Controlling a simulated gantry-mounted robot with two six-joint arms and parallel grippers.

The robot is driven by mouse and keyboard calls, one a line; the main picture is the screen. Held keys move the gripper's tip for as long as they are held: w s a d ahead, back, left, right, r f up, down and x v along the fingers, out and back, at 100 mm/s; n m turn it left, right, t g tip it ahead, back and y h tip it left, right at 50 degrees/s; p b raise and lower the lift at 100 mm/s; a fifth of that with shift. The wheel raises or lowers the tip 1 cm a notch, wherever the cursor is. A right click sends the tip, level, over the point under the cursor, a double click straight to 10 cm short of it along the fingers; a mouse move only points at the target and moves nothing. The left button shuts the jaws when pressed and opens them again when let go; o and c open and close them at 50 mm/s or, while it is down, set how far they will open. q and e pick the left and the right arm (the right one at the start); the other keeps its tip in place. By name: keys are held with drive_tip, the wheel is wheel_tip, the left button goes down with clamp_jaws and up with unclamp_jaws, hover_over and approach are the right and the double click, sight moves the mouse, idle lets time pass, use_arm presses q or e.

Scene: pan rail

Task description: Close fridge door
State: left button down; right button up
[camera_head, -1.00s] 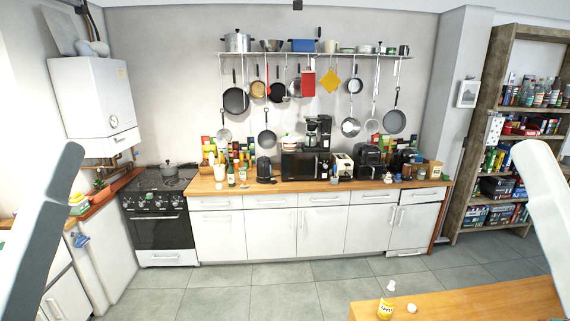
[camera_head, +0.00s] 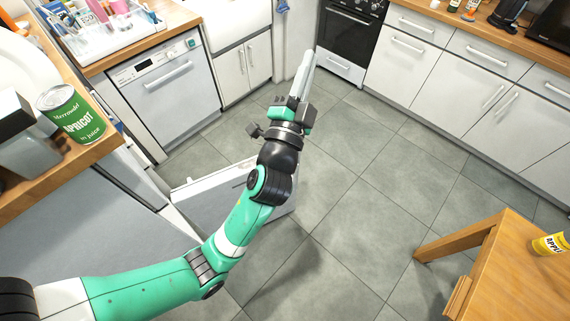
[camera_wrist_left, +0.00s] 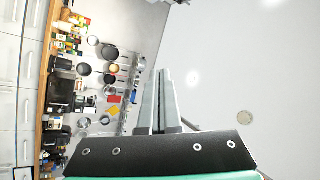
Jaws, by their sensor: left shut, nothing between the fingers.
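The fridge (camera_head: 125,225) is a grey-white unit under the wooden counter at the lower left of the head view. Its white door (camera_head: 200,200) stands open, sticking out over the floor to the right. My left arm crosses over the door and hides part of it. My left gripper (camera_head: 308,62) is shut and empty, beyond the door and apart from it, pointing away toward the oven. In the left wrist view its fingers (camera_wrist_left: 165,98) lie side by side with nothing between them. My right gripper is not in view.
A dishwasher (camera_head: 168,90) and a sink cabinet (camera_head: 245,65) stand beyond the fridge. A green apricot can (camera_head: 72,112) stands on the counter above. The tiled floor between is clear.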

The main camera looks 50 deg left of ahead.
use_arm(q)
drive_tip(key=s+a+f+m+g+h+b, duration=0.1)
drive_tip(key=s+f+m+g+b, duration=0.15)
drive_tip(key=f+b, duration=1.85)
drive_tip(key=s+a+f+m+g+h+b, duration=0.15)
drive_tip(key=s+f+m+b, duration=0.35)
drive_tip(key=f, duration=3.2)
drive_tip(key=w+a+n+b, duration=0.1)
drive_tip(key=w+a+b, duration=0.2)
drive_tip(key=w+a, duration=0.5)
drive_tip(key=w+r, duration=0.1)
drive_tip(key=w, duration=0.2)
drive_tip(key=shift+w+a, duration=0.2)
drive_tip(key=shift+w, duration=0.05)
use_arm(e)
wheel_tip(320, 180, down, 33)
use_arm(q)
drive_tip(key=shift+a+f, duration=0.1)
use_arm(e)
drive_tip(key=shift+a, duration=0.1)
